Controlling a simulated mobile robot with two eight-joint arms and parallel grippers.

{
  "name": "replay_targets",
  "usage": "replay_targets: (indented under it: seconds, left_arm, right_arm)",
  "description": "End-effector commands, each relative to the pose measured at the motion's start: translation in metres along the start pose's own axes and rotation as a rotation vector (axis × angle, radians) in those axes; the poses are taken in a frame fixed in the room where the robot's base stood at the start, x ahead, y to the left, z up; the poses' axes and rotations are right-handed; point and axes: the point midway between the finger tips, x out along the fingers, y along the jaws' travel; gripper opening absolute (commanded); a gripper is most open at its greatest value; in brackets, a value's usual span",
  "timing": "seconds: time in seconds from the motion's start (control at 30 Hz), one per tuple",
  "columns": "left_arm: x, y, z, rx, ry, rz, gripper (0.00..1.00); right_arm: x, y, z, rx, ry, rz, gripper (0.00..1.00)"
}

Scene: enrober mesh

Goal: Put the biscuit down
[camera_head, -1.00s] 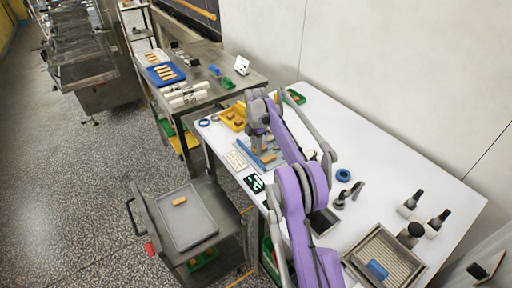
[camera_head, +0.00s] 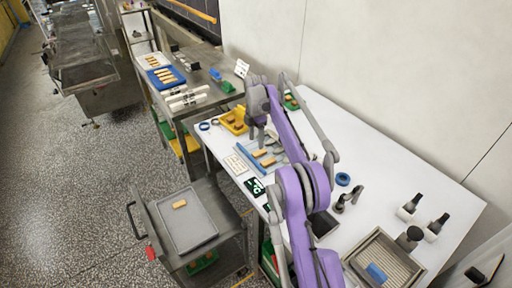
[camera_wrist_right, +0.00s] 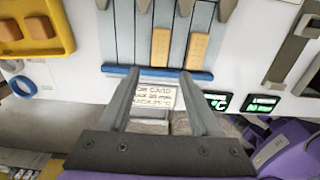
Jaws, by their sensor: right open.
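Two tan biscuits (camera_wrist_right: 161,48) (camera_wrist_right: 197,50) lie side by side, lengthwise in the lanes of a grey grooved board (camera_wrist_right: 125,40) with a blue front bar (camera_wrist_right: 205,75). In the head view the biscuits (camera_head: 260,153) (camera_head: 268,162) lie on the board behind the blue bar (camera_head: 249,159). My right gripper (camera_wrist_right: 160,75) is open and empty; it also shows in the head view (camera_head: 257,137), above the board. Its fingertips are apart from both biscuits. My left gripper is not in view.
A yellow tray (camera_wrist_right: 62,47) with biscuits stands left of the board. A printed card (camera_wrist_right: 153,96) and small green displays (camera_wrist_right: 262,103) lie in front. A cart tray (camera_head: 190,232) holds one biscuit.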

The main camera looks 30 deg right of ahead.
Motion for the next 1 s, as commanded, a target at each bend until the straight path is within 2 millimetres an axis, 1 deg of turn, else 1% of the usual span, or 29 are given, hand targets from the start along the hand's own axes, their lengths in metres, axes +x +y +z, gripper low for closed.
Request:
replay_targets:
  seconds: [0.03, 0.1, 0.2, 0.33, 0.5, 0.6, 0.67, 0.77, 0.87, 0.9, 0.97, 1.0]
  left_arm:
    - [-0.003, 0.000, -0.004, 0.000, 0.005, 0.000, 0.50]
    - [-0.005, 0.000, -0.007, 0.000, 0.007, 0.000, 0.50]
    - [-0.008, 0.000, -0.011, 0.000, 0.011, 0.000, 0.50]
    - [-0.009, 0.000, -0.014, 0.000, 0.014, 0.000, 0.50]
    - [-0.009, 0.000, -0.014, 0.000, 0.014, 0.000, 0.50]
    - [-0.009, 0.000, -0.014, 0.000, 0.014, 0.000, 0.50]
    - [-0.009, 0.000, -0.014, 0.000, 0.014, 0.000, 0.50]
    - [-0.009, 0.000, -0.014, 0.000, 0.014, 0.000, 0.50]
    - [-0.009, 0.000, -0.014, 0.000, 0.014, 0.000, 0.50]
    - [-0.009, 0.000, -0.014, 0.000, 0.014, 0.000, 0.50]
    - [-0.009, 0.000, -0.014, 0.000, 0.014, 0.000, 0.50]
    - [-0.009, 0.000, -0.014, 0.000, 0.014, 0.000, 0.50]
  right_arm:
    - [-0.015, 0.001, 0.000, 0.000, 0.000, 0.002, 0.64]
    - [-0.028, 0.001, 0.000, 0.000, 0.000, 0.002, 0.64]
    - [-0.043, 0.001, 0.000, 0.000, 0.000, 0.002, 0.64]
    - [-0.055, 0.001, 0.000, 0.000, 0.000, 0.001, 0.64]
    - [-0.058, 0.000, 0.000, 0.001, 0.000, 0.000, 0.64]
    - [-0.063, -0.002, -0.006, 0.026, -0.003, 0.008, 0.64]
    - [-0.070, -0.005, -0.014, 0.065, -0.007, 0.020, 0.64]
    - [-0.088, -0.017, -0.035, 0.178, -0.015, 0.055, 0.64]
    - [-0.106, -0.036, -0.062, 0.329, -0.017, 0.105, 0.64]
    - [-0.112, -0.046, -0.074, 0.391, -0.014, 0.125, 0.64]
    - [-0.118, -0.063, -0.090, 0.486, -0.008, 0.157, 0.64]
    - [-0.121, -0.075, -0.101, 0.548, -0.001, 0.178, 0.64]
